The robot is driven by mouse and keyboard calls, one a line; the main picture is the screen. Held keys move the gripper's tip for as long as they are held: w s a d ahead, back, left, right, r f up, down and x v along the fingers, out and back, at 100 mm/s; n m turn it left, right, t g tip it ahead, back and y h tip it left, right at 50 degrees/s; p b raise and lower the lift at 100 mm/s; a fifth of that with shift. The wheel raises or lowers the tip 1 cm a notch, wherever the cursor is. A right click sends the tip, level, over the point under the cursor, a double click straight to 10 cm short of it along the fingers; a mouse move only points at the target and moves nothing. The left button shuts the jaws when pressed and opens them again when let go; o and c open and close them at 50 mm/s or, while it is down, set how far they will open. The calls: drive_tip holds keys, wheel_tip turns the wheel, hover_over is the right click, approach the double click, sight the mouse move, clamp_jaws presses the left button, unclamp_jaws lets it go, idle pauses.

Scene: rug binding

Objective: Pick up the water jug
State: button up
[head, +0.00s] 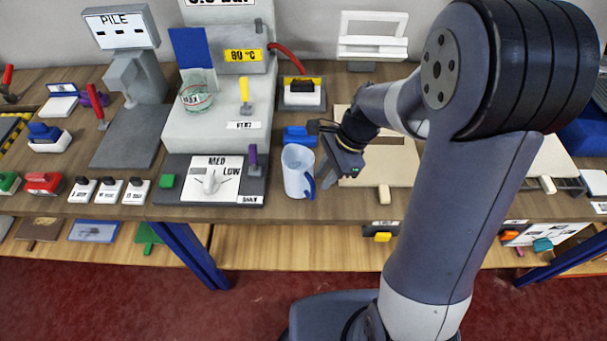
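The water jug (296,176) looks like a pale, open-topped white-blue vessel with a blue handle on its right side. It stands upright near the front edge of the workbench, right of the dial panel. My gripper (322,152) is beside the jug's upper right side, close to the handle. The dark gripper parts are small and partly overlap one another, so I cannot tell how wide the fingers are or whether they touch the jug.
Left of the jug is a dial panel (210,190) below a tall grey machine (215,138). Behind the jug sits a blue block (299,137). A beige board (385,172) lies to the right. The bench's front edge (330,212) is close.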

sight(315, 191)
drive_tip(key=shift+p+x, duration=0.45)
drive_tip(key=shift+x, duration=2.75)
drive_tip(key=shift+s, duration=0.15)
drive_tip(key=shift+c, duration=0.4)
clamp_jaws()
